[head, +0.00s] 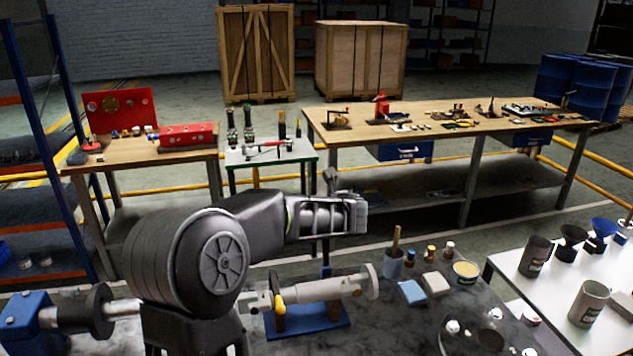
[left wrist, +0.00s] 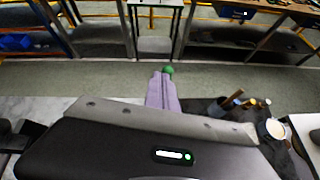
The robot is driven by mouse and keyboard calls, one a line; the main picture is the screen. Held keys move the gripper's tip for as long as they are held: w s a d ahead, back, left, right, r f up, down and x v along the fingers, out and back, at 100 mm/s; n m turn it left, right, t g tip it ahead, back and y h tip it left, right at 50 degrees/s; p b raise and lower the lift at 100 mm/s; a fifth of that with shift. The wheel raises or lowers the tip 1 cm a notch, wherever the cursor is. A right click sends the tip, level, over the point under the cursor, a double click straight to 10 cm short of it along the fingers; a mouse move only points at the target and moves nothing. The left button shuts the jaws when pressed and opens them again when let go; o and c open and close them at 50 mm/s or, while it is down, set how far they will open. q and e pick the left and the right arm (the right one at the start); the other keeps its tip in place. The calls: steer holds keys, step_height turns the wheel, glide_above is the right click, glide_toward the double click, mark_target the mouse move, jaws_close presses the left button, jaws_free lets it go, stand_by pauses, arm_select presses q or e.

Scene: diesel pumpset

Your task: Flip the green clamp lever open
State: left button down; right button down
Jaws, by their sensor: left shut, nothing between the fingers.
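A small green knob (left wrist: 168,70), which looks like the end of the green clamp lever, shows in the left wrist view just beyond my fingertips. I cannot tell whether it touches them. The rest of the lever is hidden behind the fingers. My left gripper (left wrist: 162,78) is shut and empty, its pale fingers together and pointing away from the camera toward the knob. In the head view my left arm covers the middle of the near bench, and I cannot make out the green lever there. My right gripper is not in view.
On the near dark bench, a pale cylindrical assembly with a yellow lever (head: 277,288) rests on a blue stand (head: 312,320). A brush pot (head: 391,264), a blue block (head: 411,292) and small jars stand right of it. A white table (head: 520,280) is at the right.

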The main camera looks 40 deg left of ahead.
arm_select(q)
step_height(320, 180, up, 8)
steer(key=w+a, duration=0.1)
steer(key=shift+w+a, duration=0.3)
steer(key=shift+a, duration=0.05)
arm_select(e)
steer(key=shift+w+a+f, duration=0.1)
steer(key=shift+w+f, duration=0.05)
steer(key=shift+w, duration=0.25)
arm_select(q)
steer(key=shift+d+f, duration=0.1)
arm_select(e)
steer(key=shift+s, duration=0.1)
